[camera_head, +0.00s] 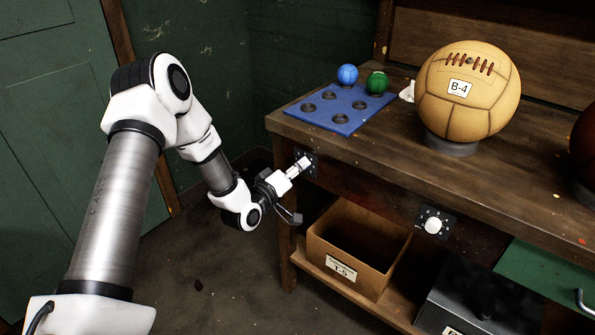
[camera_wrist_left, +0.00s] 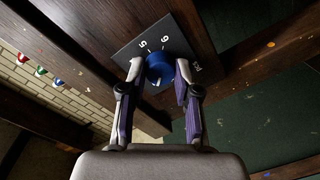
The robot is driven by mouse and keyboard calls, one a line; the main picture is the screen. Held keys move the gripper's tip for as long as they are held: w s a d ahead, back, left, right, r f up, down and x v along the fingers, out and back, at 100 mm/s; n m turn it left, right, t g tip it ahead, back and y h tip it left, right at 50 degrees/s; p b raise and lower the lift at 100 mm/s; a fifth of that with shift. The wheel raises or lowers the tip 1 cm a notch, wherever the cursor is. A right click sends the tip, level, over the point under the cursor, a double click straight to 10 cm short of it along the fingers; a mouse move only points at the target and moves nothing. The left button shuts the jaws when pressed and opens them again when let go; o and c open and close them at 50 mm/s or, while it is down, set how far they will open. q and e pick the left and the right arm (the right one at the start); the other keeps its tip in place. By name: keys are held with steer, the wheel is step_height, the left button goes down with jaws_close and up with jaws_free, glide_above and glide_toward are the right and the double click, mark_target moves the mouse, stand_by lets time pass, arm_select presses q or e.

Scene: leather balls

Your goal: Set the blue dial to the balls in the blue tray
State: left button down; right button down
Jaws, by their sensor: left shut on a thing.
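The blue tray (camera_head: 335,106) lies on the bench's left end. A blue ball (camera_head: 347,74) and a green ball (camera_head: 377,82) sit in its back row, and several other hollows are empty. My left gripper (camera_head: 300,166) is at the bench's front edge, against a dark dial plate (camera_head: 314,162). In the left wrist view, its two fingers (camera_wrist_left: 158,71) are shut on the blue dial (camera_wrist_left: 157,64), one on each side. The numbers 5 and 6 show on the plate (camera_wrist_left: 176,40); the dial's pointer setting cannot be read. My right gripper is not in view.
A tan leather ball (camera_head: 468,100) marked B-4 stands on a round base right of the tray. A white dial (camera_head: 432,225) is on the bench front. Below are a cardboard box (camera_head: 350,262) and a black box (camera_head: 470,305). Floor left of the bench is clear.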

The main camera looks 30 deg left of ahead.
arm_select(q)
steer(key=shift+r+n, duration=0.1)
steer(key=shift+n, duration=0.2)
steer(key=c, duration=0.8)
jaws_free()
steer(key=shift+w, duration=0.1)
steer(key=s, duration=1.2)
steer(key=shift+a+r, duration=0.2)
